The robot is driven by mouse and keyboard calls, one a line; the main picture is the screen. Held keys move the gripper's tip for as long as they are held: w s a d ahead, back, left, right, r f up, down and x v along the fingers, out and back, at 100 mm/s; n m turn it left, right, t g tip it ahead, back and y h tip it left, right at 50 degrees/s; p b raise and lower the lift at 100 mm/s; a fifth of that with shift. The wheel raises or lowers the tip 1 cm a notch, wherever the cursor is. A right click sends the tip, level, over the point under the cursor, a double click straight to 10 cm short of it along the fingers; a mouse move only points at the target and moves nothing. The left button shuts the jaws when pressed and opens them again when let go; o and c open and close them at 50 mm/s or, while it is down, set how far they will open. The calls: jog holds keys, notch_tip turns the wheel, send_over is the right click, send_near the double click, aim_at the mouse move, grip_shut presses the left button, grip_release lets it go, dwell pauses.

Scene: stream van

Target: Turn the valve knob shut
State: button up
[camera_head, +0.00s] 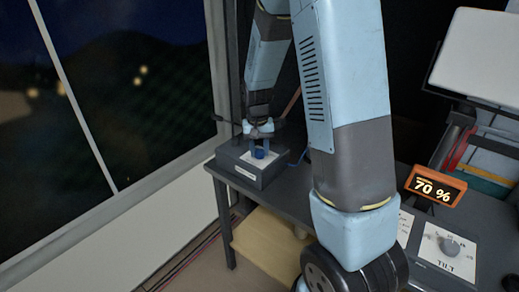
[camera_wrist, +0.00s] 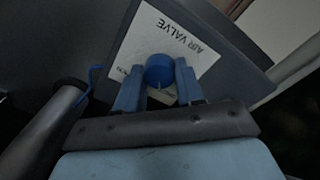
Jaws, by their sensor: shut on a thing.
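The blue valve knob (camera_head: 260,153) stands on a dark box (camera_head: 246,166) with a pale top plate at the left end of the desk. In the wrist view the knob (camera_wrist: 159,70) sits on a white plate (camera_wrist: 185,45) marked "AIR VALVE". My gripper (camera_head: 260,138) points down over the box from above. In the wrist view its two blue fingers (camera_wrist: 158,80) are on either side of the knob, shut on it. The knob's far side shows; its near side and any full position mark are partly hidden between the fingers.
An orange-framed display (camera_head: 435,187) reads "70 %". A panel with a dial marked "TILT" (camera_head: 448,246) is at the desk's right. A large window (camera_head: 110,90) is at left. A cable (camera_wrist: 92,78) runs beside the box. The desk (camera_head: 291,203) is partly hidden by my arm.

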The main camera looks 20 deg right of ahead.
aim_at(258, 151)
jog(key=shift+w+n, duration=0.15)
jog(key=shift+n, duration=1.15)
jog(key=shift+r, duration=0.1)
jog(key=o, duration=1)
jog(key=shift+o, duration=0.2)
notch_tip(258, 151, up, 14)
jog(key=shift+a+f, duration=0.25)
